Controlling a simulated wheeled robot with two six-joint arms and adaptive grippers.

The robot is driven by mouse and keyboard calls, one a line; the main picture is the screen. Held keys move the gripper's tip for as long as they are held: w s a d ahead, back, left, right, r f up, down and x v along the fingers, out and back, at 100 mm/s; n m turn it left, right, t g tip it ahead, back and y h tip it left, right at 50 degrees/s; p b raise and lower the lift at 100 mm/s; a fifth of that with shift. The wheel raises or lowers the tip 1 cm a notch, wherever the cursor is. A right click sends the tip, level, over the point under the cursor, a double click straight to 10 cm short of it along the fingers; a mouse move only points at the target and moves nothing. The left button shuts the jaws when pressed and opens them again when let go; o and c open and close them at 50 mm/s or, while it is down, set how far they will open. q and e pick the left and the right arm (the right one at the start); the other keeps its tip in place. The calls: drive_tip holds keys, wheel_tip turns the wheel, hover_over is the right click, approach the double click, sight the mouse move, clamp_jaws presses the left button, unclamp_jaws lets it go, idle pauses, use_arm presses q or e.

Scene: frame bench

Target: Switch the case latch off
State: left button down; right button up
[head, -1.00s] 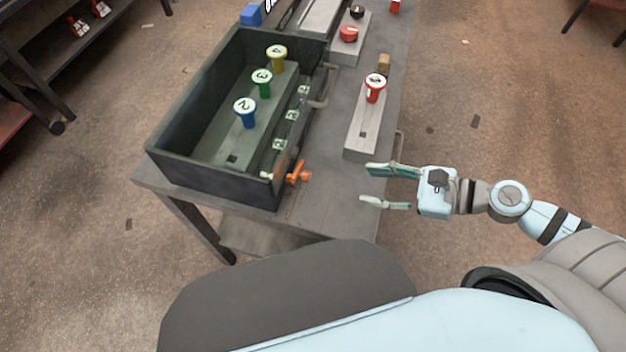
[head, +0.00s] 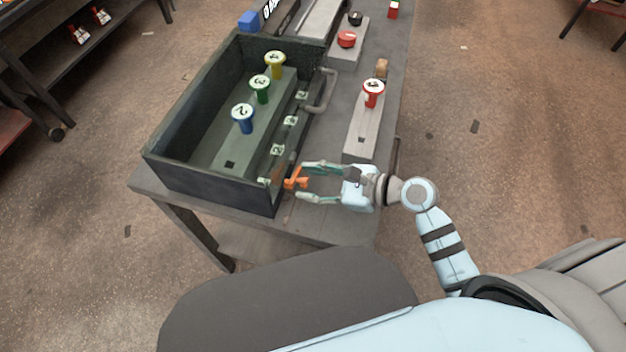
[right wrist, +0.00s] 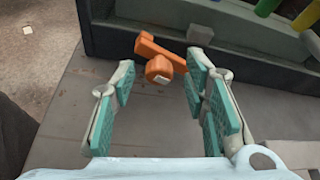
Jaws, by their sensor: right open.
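The case (head: 215,180) is a dark open box on the bench. Its orange latch (head: 295,180) sits on the case's right side near the front corner. In the right wrist view the latch (right wrist: 158,64) shows as an orange lever and a knob with a pale end, ahead of my fingertips and toward the right finger. My right gripper (head: 304,182) is open, its two fingers pointing left at the latch, one on the far side and one on the near side. I cannot tell whether a finger touches it. My left gripper is not in view.
Inside the case stand blue (head: 243,115), green (head: 260,86) and yellow (head: 275,62) numbered pegs. A grey block with a red peg (head: 373,92) stands to the right on the bench (head: 325,225). A handle (head: 322,92) sticks out from the case's side.

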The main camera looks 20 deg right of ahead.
clamp_jaws()
drive_tip(key=shift+r, duration=0.1)
drive_tip(key=shift+w+d+r+m+g+y+p, duration=0.15)
drive_tip(key=shift+w+r+m+g+y+p, duration=0.2)
drive_tip(key=shift+m+g+p, duration=0.5)
drive_tip(key=shift+w+d+r+m+g+y, duration=0.1)
drive_tip(key=shift+w+r+m+g+y, duration=0.1)
drive_tip(key=shift+m, duration=0.35)
drive_tip(key=shift+w+d+r+m+g+y, duration=0.1)
drive_tip(key=shift+m+y, duration=0.05)
drive_tip(key=shift+m, duration=0.35)
drive_tip(key=shift+w+d+r+m+g+y+b, duration=0.1)
drive_tip(key=shift+w+d+m+g+y+b, duration=0.1)
drive_tip(key=shift+w+m+g+y+b, duration=0.3)
drive_tip(key=shift+w+d+r+m+g+y+b, duration=0.1)
drive_tip(key=shift+d+m+g+b, duration=0.05)
drive_tip(key=shift+m, duration=0.55)
drive_tip(key=m+b, duration=0.1)
drive_tip(key=w+d+m+g+y+b, duration=0.1)
drive_tip(key=m+b, duration=0.1)
drive_tip(key=shift+w+y, duration=0.15)
drive_tip(key=shift+y, duration=0.15)
drive_tip(key=shift+m, duration=0.3)
